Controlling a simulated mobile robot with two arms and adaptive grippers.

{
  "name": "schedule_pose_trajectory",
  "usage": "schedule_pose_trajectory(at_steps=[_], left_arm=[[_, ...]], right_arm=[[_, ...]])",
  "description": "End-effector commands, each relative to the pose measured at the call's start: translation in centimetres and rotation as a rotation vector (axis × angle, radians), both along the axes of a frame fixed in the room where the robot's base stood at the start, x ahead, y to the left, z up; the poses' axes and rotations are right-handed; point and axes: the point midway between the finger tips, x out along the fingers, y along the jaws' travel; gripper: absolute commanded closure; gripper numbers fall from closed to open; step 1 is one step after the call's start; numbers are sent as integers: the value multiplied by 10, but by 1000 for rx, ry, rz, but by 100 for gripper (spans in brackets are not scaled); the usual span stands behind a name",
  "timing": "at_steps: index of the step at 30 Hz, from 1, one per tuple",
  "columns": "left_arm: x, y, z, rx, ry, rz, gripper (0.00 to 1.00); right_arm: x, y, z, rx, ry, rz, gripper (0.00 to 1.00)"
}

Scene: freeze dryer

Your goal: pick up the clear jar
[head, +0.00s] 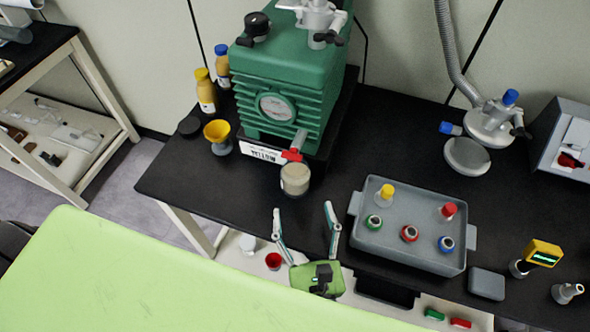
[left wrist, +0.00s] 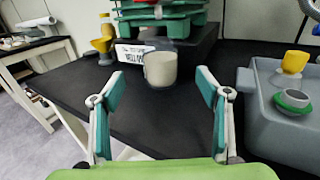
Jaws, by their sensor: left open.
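The clear jar (head: 295,179) stands upright on the black table, just in front of the green pump. It holds pale, beige contents. In the left wrist view the jar (left wrist: 160,70) is ahead of my gripper, between the lines of the two fingers but beyond their tips. My left gripper (head: 305,208) is open and empty near the table's front edge, with its fingers pointing toward the jar; its teal pads also show in the left wrist view (left wrist: 161,88). The jar and fingers are apart. My right gripper is not in view.
A green pump (head: 290,90) with a red-handled valve (head: 292,155) stands right behind the jar. A yellow funnel (head: 217,131) is to the left. A grey tray (head: 413,256) with several coloured-capped items is to the right. The table beside the jar is clear.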

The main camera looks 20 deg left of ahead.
Motion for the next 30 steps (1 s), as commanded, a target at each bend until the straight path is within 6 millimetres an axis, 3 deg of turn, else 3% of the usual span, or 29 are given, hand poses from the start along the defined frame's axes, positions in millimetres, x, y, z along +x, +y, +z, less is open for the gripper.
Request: schedule_pose_trajectory(at_steps=[6, 13, 21, 30], left_arm=[[34, 17, 2, 1, -2, 0, 31], [49, 24, 1, 1, -2, 0, 31], [83, 41, -3, 2, -1, 0, 31], [88, 44, -5, 0, 1, -1, 31]], right_arm=[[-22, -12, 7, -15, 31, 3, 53], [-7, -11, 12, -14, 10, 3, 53], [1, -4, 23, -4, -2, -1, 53], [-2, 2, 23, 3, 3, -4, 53]])
